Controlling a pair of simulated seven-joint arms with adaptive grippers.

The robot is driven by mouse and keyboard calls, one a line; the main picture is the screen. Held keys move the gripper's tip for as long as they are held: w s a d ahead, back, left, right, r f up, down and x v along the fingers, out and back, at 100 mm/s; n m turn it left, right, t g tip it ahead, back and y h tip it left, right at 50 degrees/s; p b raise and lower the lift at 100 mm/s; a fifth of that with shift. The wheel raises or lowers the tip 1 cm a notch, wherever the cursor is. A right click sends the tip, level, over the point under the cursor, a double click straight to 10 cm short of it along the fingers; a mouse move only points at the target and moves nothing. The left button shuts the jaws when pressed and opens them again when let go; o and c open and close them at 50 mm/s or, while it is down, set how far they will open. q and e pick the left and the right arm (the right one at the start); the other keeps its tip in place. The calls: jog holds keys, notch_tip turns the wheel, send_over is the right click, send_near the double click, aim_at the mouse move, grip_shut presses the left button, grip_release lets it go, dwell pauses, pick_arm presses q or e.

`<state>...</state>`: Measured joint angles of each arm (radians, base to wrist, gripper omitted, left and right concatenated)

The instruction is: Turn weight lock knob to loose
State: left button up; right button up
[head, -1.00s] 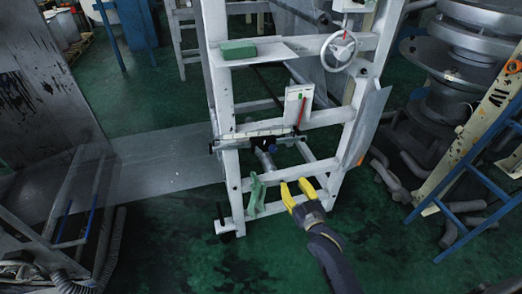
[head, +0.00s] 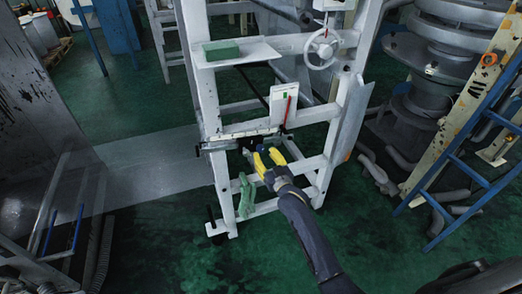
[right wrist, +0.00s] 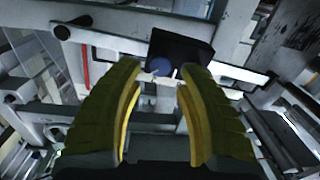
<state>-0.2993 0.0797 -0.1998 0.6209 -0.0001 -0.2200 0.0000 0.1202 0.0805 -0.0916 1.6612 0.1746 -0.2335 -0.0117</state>
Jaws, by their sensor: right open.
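A balance beam (head: 235,139) runs across the white frame and carries a black weight block (head: 258,143). In the right wrist view the black block (right wrist: 180,47) has a round blue knob (right wrist: 160,67) on it, which I take to be the weight lock knob. My right gripper (head: 268,155) is open just in front of the block. In the right wrist view its yellow fingers (right wrist: 160,85) stand on either side of the knob's line, with the knob just beyond the tips. I cannot tell whether they touch it. My left gripper is not in view.
A yellow and blue ladder (head: 470,105) leans at the right. Green floor is open in front.

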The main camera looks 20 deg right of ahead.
aim_at(261, 150)
jog(key=shift+w+a, duration=0.15)
jog(key=shift+w, duration=0.9)
jog(key=shift+w+a, duration=0.1)
jog(key=shift+w, duration=0.9)
grip_shut()
